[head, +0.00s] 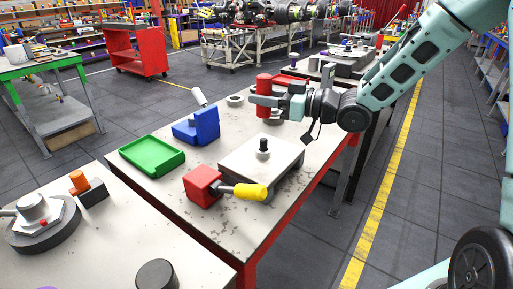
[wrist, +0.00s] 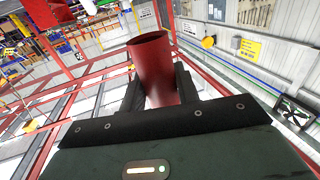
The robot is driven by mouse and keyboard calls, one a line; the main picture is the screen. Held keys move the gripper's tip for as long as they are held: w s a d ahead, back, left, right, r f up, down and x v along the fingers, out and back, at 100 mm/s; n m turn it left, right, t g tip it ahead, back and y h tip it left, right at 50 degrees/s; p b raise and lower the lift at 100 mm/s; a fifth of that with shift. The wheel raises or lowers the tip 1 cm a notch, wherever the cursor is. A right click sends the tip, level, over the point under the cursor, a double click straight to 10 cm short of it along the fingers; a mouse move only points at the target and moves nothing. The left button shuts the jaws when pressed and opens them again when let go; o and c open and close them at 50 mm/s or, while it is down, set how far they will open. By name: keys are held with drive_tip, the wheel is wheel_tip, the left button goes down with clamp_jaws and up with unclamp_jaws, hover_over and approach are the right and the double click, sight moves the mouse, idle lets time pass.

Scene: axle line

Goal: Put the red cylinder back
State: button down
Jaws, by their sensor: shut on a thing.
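The red cylinder (head: 264,84) is upright between the fingers of my gripper (head: 262,101), above the far part of the workbench in the head view. In the wrist view the red cylinder (wrist: 152,62) stands out beyond the two dark fingers, and my gripper (wrist: 160,92) is shut on it. In the head view its lower end shows below the fingers, over the bench top; I cannot tell whether it touches the surface.
The workbench (head: 150,182) holds a green tray (head: 152,156), a blue block (head: 205,125), a red block with a yellow-ended handle (head: 203,186), and a plate with a black knob (head: 262,150). A grey ring (head: 235,100) lies left of my gripper. Floor is clear to the right.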

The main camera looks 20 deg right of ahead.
sight(263, 139)
drive_tip(key=shift+f, duration=4.75)
drive_tip(key=shift+f, duration=0.1)
drive_tip(key=shift+f, duration=0.15)
drive_tip(key=c, duration=1)
unclamp_jaws()
drive_tip(key=shift+c, duration=0.2)
